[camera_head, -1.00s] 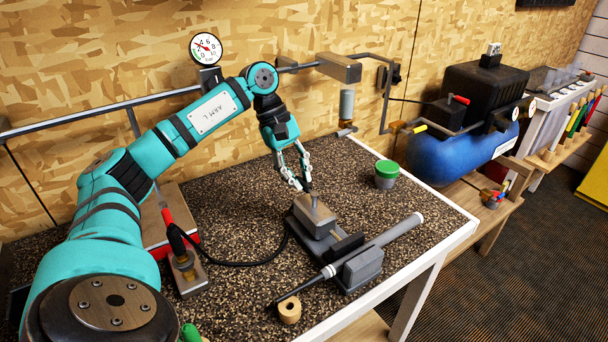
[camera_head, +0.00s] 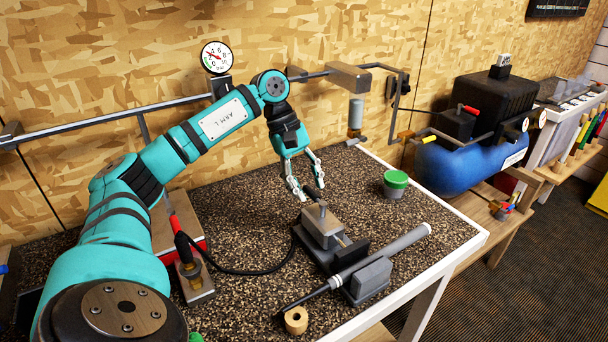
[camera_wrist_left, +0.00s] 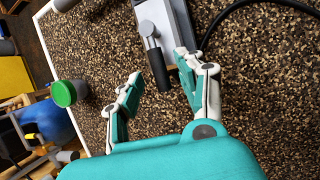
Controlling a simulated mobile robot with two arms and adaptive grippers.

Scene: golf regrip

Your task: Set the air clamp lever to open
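The air clamp (camera_head: 323,229) is a grey block on a dark base on the speckled bench. Its lever, a short metal post with a black handle (camera_wrist_left: 158,68), shows in the wrist view. In the head view the black handle (camera_head: 311,193) slants up and left from the clamp top. My left gripper (camera_head: 309,189) is just above and behind the clamp, fingers spread. In the wrist view my left gripper (camera_wrist_left: 156,72) has the handle between its fingertips, nearer the right-hand finger, with no clear contact. My right gripper is not in view.
A golf club's grey grip (camera_head: 400,243) rests on a holder (camera_head: 368,279) in front of the clamp. A green-lidded cup (camera_head: 395,184) stands to the right. A black hose (camera_head: 250,271) loops left of the clamp. The bench has a white front edge (camera_head: 420,280).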

